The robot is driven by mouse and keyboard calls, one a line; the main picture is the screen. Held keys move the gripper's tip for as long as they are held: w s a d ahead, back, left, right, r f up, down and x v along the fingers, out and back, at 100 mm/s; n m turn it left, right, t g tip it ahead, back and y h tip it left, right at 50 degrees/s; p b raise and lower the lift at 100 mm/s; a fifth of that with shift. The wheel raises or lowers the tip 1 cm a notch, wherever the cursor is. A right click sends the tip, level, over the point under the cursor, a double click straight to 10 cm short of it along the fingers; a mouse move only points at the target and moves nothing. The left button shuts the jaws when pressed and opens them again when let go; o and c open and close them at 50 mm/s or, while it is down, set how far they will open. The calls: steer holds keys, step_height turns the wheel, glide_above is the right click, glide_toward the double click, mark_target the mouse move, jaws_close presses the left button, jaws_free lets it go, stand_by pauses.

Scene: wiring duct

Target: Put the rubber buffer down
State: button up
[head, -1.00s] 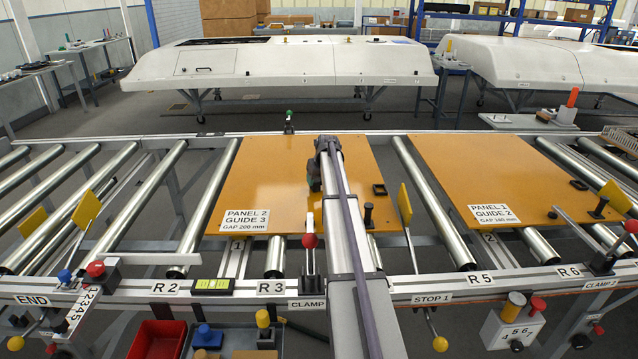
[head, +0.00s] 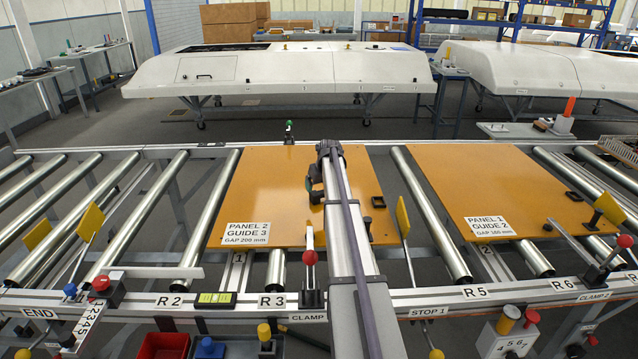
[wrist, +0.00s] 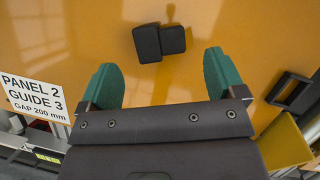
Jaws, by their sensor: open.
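The rubber buffer, seemingly the black block in two joined parts (wrist: 147,43), shows against the orange Panel 2 in the wrist view. It lies just beyond and between my fingertips, with a gap to each finger. My gripper (wrist: 160,68) has green fingers spread wide, with nothing between them. In the head view my gripper (head: 312,185) is over the middle of Panel 2 (head: 265,190), partly hidden by my arm. A dark piece beside it there is too small to name surely.
A black square frame (head: 378,201) and a black post (head: 367,226) stand on Panel 2's right side. A yellow stop paddle (head: 402,215) rises beyond its right edge. A red-knobbed clamp (head: 309,258) stands at the front edge. Panel 1 (head: 480,180) lies to the right.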

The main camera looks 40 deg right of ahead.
steer(key=p+v, duration=0.4)
steer(key=v, duration=0.3)
steer(key=shift+r+p, duration=0.2)
steer(key=shift+p, duration=0.2)
steer(key=s+a+n+g+y, duration=0.1)
steer(key=s+a+n, duration=0.55)
steer(key=a, duration=0.75)
steer(key=s+a+n+g, duration=0.1)
steer(key=s+a+n, duration=0.2)
steer(key=a+n, duration=0.9)
steer(key=s+a+n+g+p, duration=0.2)
steer(key=s+a+n, duration=1.8)
steer(key=a, duration=0.2)
steer(key=shift+a+r, duration=0.35)
steer(key=shift+r, duration=0.1)
